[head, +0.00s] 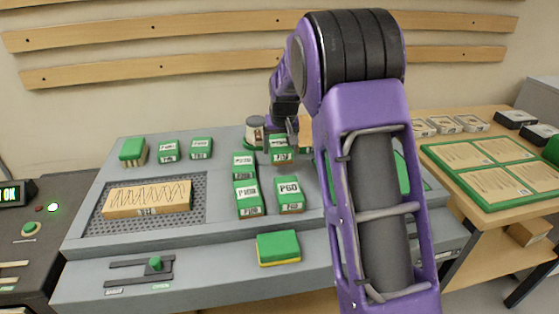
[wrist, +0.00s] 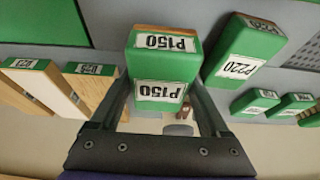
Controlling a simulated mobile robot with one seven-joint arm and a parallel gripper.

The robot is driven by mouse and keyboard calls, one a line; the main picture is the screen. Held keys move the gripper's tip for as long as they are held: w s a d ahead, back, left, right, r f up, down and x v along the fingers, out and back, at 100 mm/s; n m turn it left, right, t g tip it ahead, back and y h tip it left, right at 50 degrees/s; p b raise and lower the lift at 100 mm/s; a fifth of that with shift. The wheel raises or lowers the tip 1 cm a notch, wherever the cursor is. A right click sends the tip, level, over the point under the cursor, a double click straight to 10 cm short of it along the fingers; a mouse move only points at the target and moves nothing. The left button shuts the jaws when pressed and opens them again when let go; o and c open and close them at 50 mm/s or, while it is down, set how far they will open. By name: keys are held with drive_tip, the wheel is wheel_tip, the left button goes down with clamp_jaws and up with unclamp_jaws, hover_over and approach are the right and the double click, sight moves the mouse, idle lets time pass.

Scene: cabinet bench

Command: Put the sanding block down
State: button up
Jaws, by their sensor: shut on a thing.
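My gripper (head: 284,136) is shut on a green and wooden sanding block (head: 281,158) at the back of the grey bench. In the wrist view the fingers of my gripper (wrist: 162,88) stand on both sides of this block (wrist: 162,60), and its labels read P150. I cannot tell whether the block touches the bench top or hangs just above it. A P220 block (wrist: 244,48) is close beside it; in the head view that block (head: 243,164) stands to its left. The P60 block (head: 289,192) is in front of it.
Another labelled block (head: 247,197) stands left of P60. Smaller green blocks (head: 201,148) line the back left. A wooden workpiece (head: 147,198) lies on the perforated plate (head: 195,222). A green and yellow pad (head: 278,247) is on the front ledge. A cup-like container (head: 255,131) stands behind the blocks.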

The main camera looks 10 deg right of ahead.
sight(280, 167)
wheel_tip(280, 167, down, 4)
drive_tip(key=shift+f+b, duration=0.15)
drive_tip(key=shift+b, duration=0.15)
drive_tip(key=shift+f, duration=0.1)
drive_tip(key=shift+f, duration=0.15)
drive_tip(key=o, duration=1.2)
drive_tip(key=shift+c, duration=0.2)
drive_tip(key=shift+d, duration=0.1)
drive_tip(key=shift+s+r, duration=0.1)
drive_tip(key=shift+r, duration=0.35)
drive_tip(key=p+v, duration=0.1)
drive_tip(key=v, duration=1)
drive_tip(key=shift+s+r, duration=0.1)
drive_tip(key=shift+r, duration=0.2)
